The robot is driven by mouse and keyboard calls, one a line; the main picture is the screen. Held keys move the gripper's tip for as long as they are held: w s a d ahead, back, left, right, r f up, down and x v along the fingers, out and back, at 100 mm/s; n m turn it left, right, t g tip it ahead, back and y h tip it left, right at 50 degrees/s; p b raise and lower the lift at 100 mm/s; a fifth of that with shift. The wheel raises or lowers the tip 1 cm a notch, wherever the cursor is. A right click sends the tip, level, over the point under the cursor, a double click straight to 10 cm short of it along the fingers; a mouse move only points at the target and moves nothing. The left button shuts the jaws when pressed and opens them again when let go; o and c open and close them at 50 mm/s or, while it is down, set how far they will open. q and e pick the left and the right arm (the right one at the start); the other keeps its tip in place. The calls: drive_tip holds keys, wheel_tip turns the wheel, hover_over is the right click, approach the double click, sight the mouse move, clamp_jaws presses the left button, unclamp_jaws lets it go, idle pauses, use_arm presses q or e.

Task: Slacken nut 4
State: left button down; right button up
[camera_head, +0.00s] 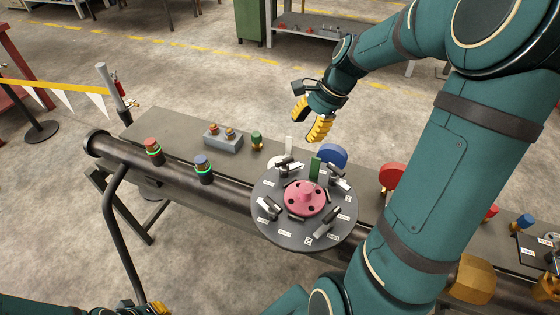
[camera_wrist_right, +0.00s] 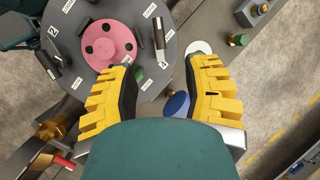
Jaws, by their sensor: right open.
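The dark round flange (camera_head: 275,222) with a pink hub (camera_head: 305,198) sits on the pipe in the head view. Several grey toggle-like pieces and small white labels ring the hub. One label reads 2; I cannot make out which position is labelled 4. In the right wrist view, the flange (camera_wrist_right: 85,80) and pink hub (camera_wrist_right: 108,42) lie at upper left, partly behind a finger. My right gripper (camera_head: 308,122) is open and empty, above and behind the flange; its yellow fingers (camera_wrist_right: 163,68) are spread apart. My left gripper (camera_head: 150,309) barely shows at the bottom edge, mostly cut off.
The long pipe (camera_head: 125,158) runs along the grey bench. A grey block (camera_head: 223,140), a green-capped piece (camera_head: 256,140) and a blue disc (camera_head: 333,155) are near the flange. A red disc (camera_head: 392,177) is right.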

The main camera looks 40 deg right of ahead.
sight(283, 161)
drive_tip(key=b+x, duration=0.2)
drive_tip(key=x, duration=0.9)
drive_tip(key=shift+a+f+b, duration=0.15)
drive_tip(key=shift+f+b, duration=0.15)
drive_tip(key=shift+w+a+f, duration=0.15)
drive_tip(key=shift+a+f, duration=0.1)
drive_tip(key=shift+f, duration=0.35)
clamp_jaws()
